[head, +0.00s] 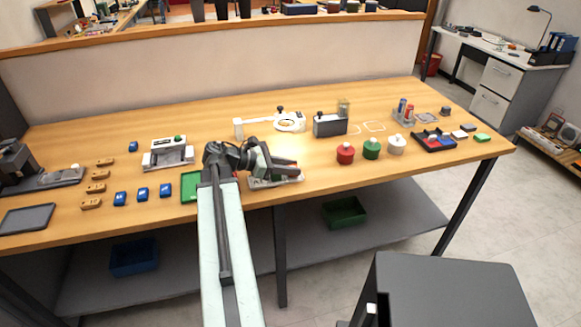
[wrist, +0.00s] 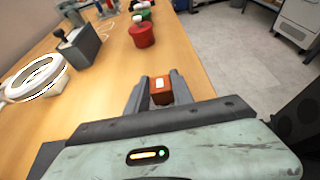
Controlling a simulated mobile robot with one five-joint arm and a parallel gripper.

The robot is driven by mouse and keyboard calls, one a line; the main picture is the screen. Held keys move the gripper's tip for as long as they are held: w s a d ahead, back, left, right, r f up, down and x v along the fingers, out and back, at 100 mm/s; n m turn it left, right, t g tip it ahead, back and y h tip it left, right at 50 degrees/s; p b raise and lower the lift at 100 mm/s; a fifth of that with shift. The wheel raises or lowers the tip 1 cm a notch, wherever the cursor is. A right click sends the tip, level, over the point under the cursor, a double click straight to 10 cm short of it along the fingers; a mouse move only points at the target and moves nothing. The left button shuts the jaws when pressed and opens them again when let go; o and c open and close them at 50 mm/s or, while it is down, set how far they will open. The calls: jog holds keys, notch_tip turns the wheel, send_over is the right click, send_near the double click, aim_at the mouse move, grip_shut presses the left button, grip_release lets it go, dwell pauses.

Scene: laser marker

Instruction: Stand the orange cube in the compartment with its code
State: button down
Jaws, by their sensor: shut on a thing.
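The orange cube (wrist: 168,89) is between the fingers of my gripper (wrist: 158,91) in the wrist view, with a small pale mark on its face. My gripper is shut on it. In the head view my gripper (head: 287,166) is over the front middle of the table, above a low grey-white fixture (head: 272,182). The cube cannot be made out there. I cannot read codes on any compartment.
Red (head: 345,153), green (head: 371,149) and white (head: 396,145) round containers stand right of my gripper. A dark box (head: 330,126) and white ring-shaped device (head: 290,122) stand behind it. Several blue and wooden blocks lie at left. The front edge is close.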

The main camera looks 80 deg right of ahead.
jog(key=shift+f, duration=0.15)
jog(key=c, duration=1)
grip_release()
jog(key=p+v, duration=0.2)
jog(key=v, duration=0.5)
jog(key=shift+w+a+r+p, duration=0.1)
jog(key=shift+w+r+p, duration=0.2)
jog(key=shift+p, duration=0.1)
jog(key=shift+f, duration=0.1)
